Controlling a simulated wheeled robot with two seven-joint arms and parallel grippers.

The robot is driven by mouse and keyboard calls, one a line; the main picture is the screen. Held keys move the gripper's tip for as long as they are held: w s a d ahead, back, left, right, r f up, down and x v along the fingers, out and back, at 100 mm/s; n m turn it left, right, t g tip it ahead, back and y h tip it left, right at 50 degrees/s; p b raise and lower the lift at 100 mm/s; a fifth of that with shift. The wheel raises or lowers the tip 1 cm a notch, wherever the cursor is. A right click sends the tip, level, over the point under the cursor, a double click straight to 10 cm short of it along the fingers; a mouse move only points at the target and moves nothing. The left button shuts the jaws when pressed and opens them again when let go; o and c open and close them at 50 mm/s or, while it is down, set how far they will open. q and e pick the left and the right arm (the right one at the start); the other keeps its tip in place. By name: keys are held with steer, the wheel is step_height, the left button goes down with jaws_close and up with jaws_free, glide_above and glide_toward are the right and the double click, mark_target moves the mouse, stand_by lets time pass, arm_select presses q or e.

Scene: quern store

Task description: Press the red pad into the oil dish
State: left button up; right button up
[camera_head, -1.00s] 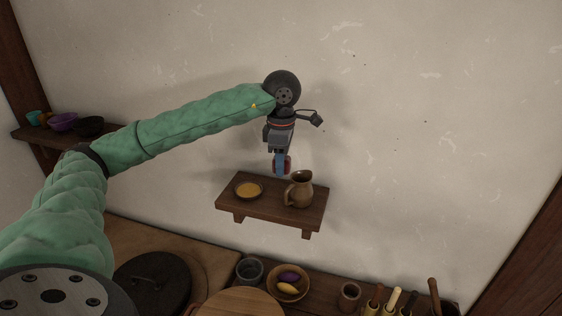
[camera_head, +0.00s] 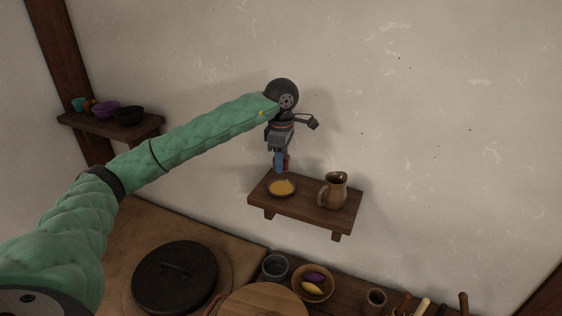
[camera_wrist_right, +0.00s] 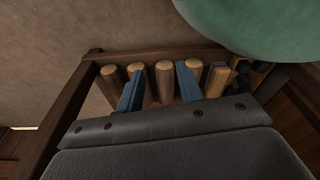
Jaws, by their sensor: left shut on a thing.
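The oil dish (camera_head: 281,188), a small round dish of amber oil, sits on the left part of the small wall shelf (camera_head: 310,208). My left gripper (camera_head: 281,165) points down just above and behind the dish in the head view. It is shut on the red pad (camera_head: 287,163), which shows only partly beside a blue finger. I cannot tell whether the pad touches the dish. My right gripper (camera_wrist_right: 158,88) shows in the right wrist view, its two blue fingers apart, with wooden rods beyond them.
A brown jug (camera_head: 334,190) stands on the shelf right of the dish. Below are a black lid (camera_head: 175,277), a grey cup (camera_head: 275,267) and a bowl (camera_head: 327,291) with purple and yellow items. Several bowls stand on a left shelf (camera_head: 142,124). The wall to the right is bare.

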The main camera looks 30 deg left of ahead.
arm_select(q)
steer(key=shift+f, duration=3.05)
arm_select(e)
steer(key=shift+w+a+r, duration=0.1)
steer(key=shift+w+r, duration=0.1)
steer(key=shift+w, duration=0.15)
steer(key=shift+d, duration=0.2)
